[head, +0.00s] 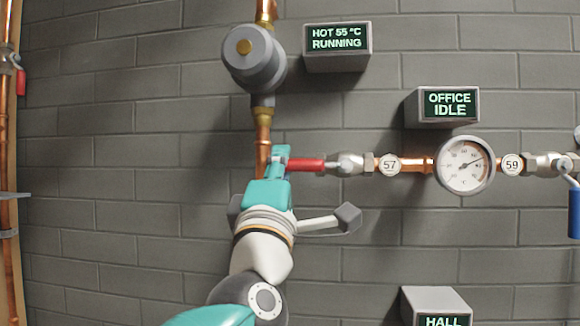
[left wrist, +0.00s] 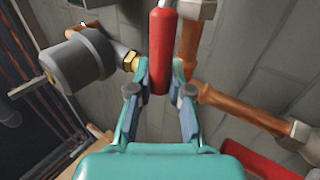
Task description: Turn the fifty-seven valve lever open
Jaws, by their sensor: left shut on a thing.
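The valve tagged 57 (head: 345,164) sits on the horizontal copper pipe in the head view. Its red lever (head: 305,165) points left, level and in line with that pipe. My left gripper (head: 280,162) is shut on the left end of the red lever, and its fingers hide that end. In the left wrist view, the red lever (left wrist: 163,50) stands between the two fingers of my left gripper (left wrist: 160,85). The round 57 tag (head: 389,164) is just right of the valve. My right gripper is not in view.
A dial gauge (head: 465,165) and the 59 tag (head: 512,163) lie to the right, with a blue lever (head: 574,210) hanging down. A grey round pump (head: 254,60) is above my gripper. Signs reading HOT, OFFICE and HALL stand on the wall. Bare wall is below the pipe.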

